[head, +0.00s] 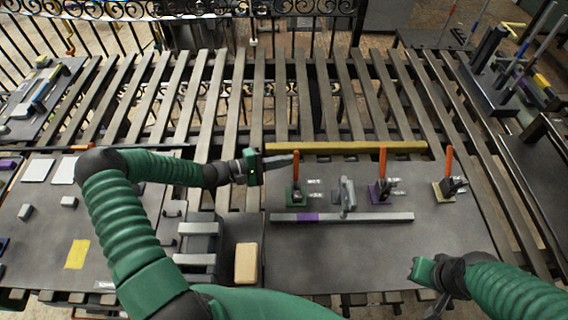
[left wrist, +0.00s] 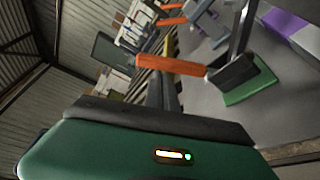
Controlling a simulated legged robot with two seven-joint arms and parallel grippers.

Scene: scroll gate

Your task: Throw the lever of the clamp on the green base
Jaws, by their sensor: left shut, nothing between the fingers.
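The clamp on the green base (head: 296,196) stands on the dark table plate, its orange lever (head: 296,164) upright. In the left wrist view the orange lever (left wrist: 172,65) lies just beyond my fingers, and the green base (left wrist: 250,86) shows at the right. My left gripper (head: 288,159) is shut and empty, its fingertips pointing right at the lever's upper part; whether they touch it I cannot tell. My right gripper (head: 437,305) is low at the bottom right, far from the clamp, its fingers partly cut off and unclear.
A grey upright bracket (head: 347,195) stands beside the green clamp. A grey bar (head: 350,217) lies in front, a yellow strip (head: 345,146) behind.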

